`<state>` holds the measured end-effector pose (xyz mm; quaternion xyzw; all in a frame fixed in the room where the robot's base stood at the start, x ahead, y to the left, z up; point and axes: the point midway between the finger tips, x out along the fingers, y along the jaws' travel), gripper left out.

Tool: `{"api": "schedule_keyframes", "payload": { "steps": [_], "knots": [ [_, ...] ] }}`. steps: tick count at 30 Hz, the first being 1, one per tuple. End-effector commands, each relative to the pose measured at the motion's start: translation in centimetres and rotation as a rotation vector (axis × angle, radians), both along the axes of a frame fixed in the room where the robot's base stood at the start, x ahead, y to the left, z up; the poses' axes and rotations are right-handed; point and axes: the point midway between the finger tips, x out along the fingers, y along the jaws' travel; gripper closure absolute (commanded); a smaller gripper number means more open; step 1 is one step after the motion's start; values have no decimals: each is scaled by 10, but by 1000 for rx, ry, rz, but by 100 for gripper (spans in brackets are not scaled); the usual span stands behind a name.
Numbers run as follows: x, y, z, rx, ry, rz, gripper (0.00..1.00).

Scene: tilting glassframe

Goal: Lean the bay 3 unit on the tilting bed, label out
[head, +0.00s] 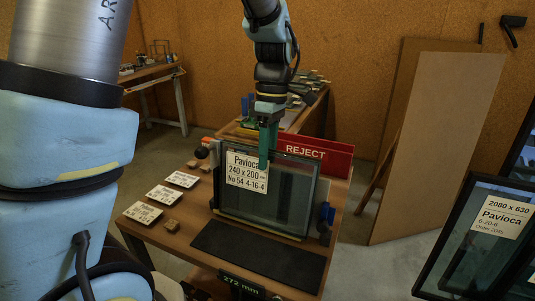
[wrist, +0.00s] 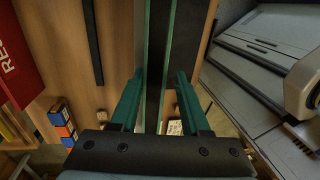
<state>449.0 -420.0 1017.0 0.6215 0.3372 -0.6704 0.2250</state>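A framed glass unit (head: 293,195) stands near upright on the wooden work table (head: 185,243) in the head view. Its white label (head: 246,170) faces my head camera and reads "Pavioca 240 x 200 No 54 4-16-4". My gripper (head: 268,145) points down at the unit's top edge, with one green finger in front of the glass. In the wrist view the fingers of my gripper (wrist: 158,72) straddle the unit's dark, green-sided edge (wrist: 157,55). I cannot tell whether they press on it. No bay number or clearly identifiable tilting bed shows.
A red REJECT bin (head: 325,158) stands behind the unit. A black mat (head: 262,258) lies in front, above a "272 mm" display (head: 243,286). Several white cards (head: 162,194) lie at left. A large labelled pane (head: 480,235) stands at right.

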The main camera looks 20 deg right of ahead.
Motion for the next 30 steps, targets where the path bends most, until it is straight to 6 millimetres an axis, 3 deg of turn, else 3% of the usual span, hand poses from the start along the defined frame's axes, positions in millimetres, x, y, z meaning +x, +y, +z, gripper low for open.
{"api": "schedule_keyframes", "payload": {
  "steps": [5,14,17,30],
  "knots": [
    [0,0,-1,1,1,0,35],
    [0,0,1,1,1,0,35],
    [2,-2,12,-1,-1,0,35],
    [12,-11,90,-1,-1,0,35]
  ]
}}
